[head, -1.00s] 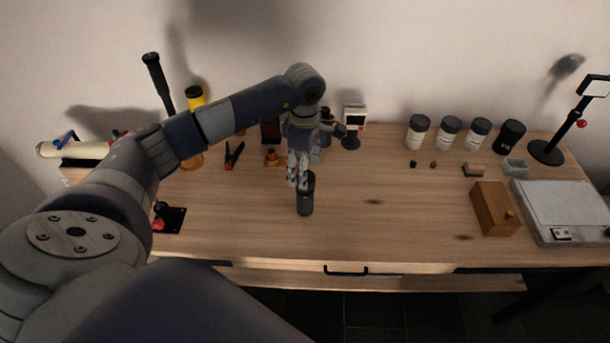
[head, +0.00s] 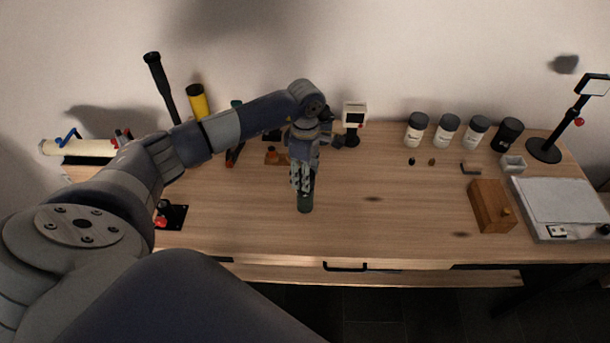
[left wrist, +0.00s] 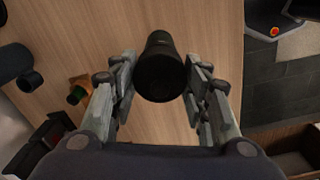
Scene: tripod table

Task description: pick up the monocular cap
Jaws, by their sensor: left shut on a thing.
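My left gripper (head: 303,187) points down over the upper end of the monocular. In the left wrist view the fingers of my left gripper (left wrist: 163,80) stand on both sides of the cap, shut on it. The fingers hide the cap in the head view. My right gripper is not in view.
A wooden box (head: 490,207) and a flat grey device (head: 562,208) stand at the right. Several jars (head: 447,131) line the back. A small white-framed display (head: 354,116) stands behind the gripper. A black base with a red knob (head: 170,216) lies left. Table right of the monocular is mostly clear.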

